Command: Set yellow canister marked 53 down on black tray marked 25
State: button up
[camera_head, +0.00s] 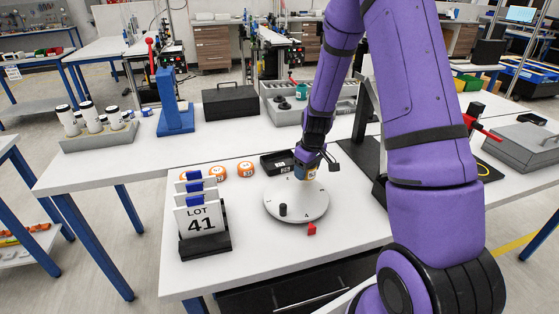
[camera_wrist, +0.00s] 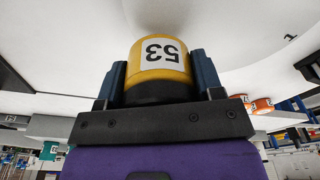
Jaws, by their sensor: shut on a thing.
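My gripper (camera_head: 307,166) is shut on the yellow canister marked 53 (camera_head: 304,174). In the wrist view the canister (camera_wrist: 160,60) sits between the two dark blue fingers of my gripper (camera_wrist: 163,80), its number upside down in the picture. In the head view the gripper and canister show in front of the far part of the round white plate; whether the canister touches it I cannot tell. The small black tray (camera_head: 273,163) lies just left of the gripper, behind the plate. Its label is too small to read surely, and its right end is close to the gripper.
The round white plate (camera_head: 285,207) carries a black knob (camera_head: 283,210). A red block (camera_head: 311,230) lies in front. A LOT 41 card rack (camera_head: 204,224) stands front left. A black stand (camera_head: 366,152) rises at right.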

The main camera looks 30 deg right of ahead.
send_over(279, 164)
jog(key=shift+s+f, duration=0.15)
jog(key=shift+f, duration=2.3)
jog(key=shift+f, duration=0.15)
jog(key=o, duration=1.1)
jog(key=shift+c, duration=0.2)
